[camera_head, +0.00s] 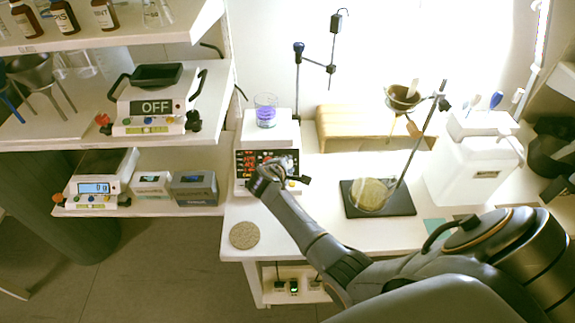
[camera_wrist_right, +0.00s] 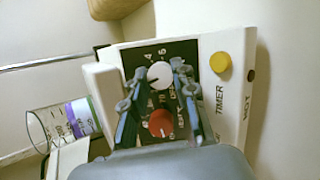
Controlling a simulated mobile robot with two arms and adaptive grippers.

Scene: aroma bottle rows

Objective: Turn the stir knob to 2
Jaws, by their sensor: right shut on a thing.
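The stirrer (camera_head: 270,135) stands on the bench, with a beaker of purple liquid (camera_head: 265,111) on its top plate. My right gripper (camera_head: 280,178) is in front of its dark control panel and covers part of it. In the wrist view, a white knob (camera_wrist_right: 160,74) lies between the fingertips of my right gripper (camera_wrist_right: 161,80), which is shut on it. Numbers around this knob are partly hidden, and I cannot read its setting. A red knob (camera_wrist_right: 161,123) lies closer, between the lower parts of the fingers. My left gripper is not in view.
A yellow button (camera_wrist_right: 220,62) sits beside the knobs, near the word TIMER. Right of the stirrer, a round flask (camera_head: 369,195) sits on a dark stand base (camera_head: 400,206). A round cork mat (camera_head: 244,236) lies near the bench's front edge. A white canister (camera_head: 470,172) stands further right.

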